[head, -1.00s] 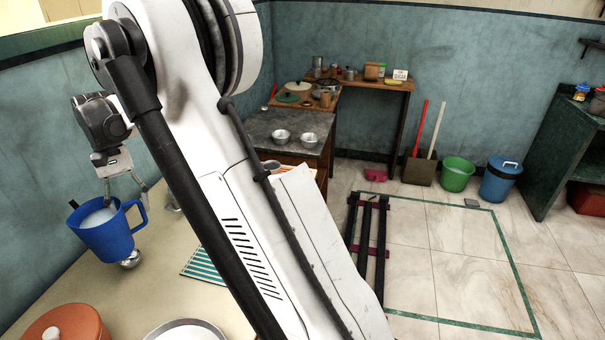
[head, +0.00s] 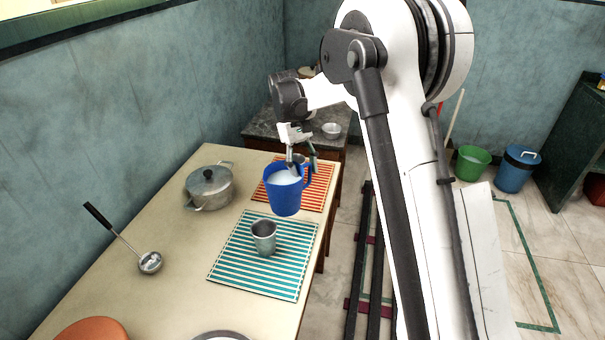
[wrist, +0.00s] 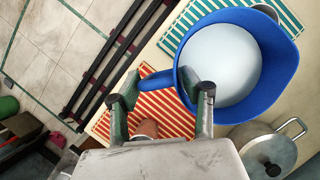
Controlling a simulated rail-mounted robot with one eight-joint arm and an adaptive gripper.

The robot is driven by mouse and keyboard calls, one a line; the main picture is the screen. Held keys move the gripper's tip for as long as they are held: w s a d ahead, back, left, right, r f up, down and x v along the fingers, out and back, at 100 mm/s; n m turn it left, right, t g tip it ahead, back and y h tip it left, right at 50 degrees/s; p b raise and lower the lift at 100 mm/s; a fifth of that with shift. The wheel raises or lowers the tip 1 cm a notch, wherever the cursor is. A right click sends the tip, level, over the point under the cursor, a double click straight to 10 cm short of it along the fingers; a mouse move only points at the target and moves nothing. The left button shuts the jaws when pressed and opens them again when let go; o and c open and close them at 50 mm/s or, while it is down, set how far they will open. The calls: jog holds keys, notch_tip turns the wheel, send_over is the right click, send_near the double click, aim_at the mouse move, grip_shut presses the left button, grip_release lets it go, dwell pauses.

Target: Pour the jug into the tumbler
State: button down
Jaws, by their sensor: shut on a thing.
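My gripper (head: 302,164) is shut on the handle of the blue jug (head: 283,197), which hangs upright, or nearly so, above the table. White liquid shows inside the jug in the wrist view (wrist: 222,62), where my fingers (wrist: 165,92) sit on either side of the handle. The grey metal tumbler (head: 264,238) stands upright on the teal-striped mat (head: 240,270), in front of the jug and a little left of it in the head view. The jug is apart from the tumbler. In the wrist view, a grey rim beyond the jug is mostly hidden.
A red-striped mat (head: 318,195) lies behind the jug. A lidded pot (head: 209,188) and a ladle (head: 149,262) are to the left on the table (head: 180,305). An orange lid (head: 92,331) is at the near edge.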

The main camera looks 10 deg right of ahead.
jog(key=a+n+t+h+p, duration=0.1)
jog(key=a+n+t+h, duration=0.2)
jog(key=shift+s+a+f+n+h+p, duration=0.1)
jog(key=shift+a+n+h+p, duration=0.25)
jog(key=shift+n+h+p, duration=0.05)
dwell(0.5)
jog(key=shift+s, duration=0.15)
jog(key=shift+s+a+r+t+h+b, duration=0.2)
jog(key=shift+a+r+t+h, duration=0.1)
jog(key=shift+r+t, duration=0.1)
jog(key=shift+s+a+r+t+h+b, duration=0.2)
jog(key=shift+r+t+h, duration=0.1)
jog(key=shift+r+t, duration=0.1)
jog(key=shift+r+m, duration=0.1)
jog(key=shift+m, duration=0.2)
